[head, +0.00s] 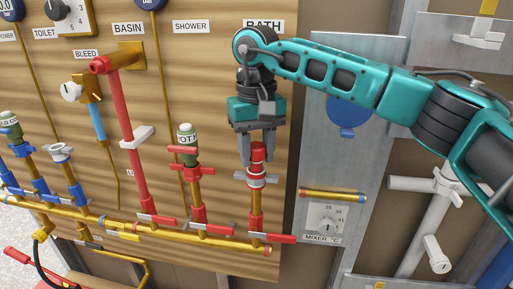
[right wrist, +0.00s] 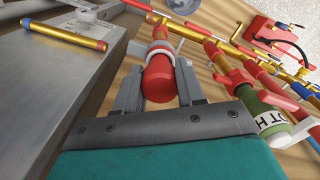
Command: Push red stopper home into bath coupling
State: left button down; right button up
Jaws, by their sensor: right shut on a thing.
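The red stopper (head: 258,151) is upright, its lower end at the top of the bath coupling (head: 256,180), which has red and pale rings, below the BATH label. My right gripper (head: 257,158) points down from above, with its two fingers shut on the stopper's sides. In the right wrist view, the stopper's rounded red end (right wrist: 159,84) lies between the fingers, in line with the coupling and its white ring (right wrist: 160,48). How deep the stopper sits in the coupling cannot be told. My left gripper is not in view.
The grey mixer panel (head: 312,205) is close on the right, with a short brass tube (head: 333,196).

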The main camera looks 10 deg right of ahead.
aim_at(256, 145)
jog(key=shift+f+b, duration=0.3)
jog(key=shift+f, duration=0.35)
jog(key=o, duration=1.1)
notch_tip(256, 145, up, 13)
jog(key=shift+f+p, duration=0.1)
jog(key=shift+p, duration=0.3)
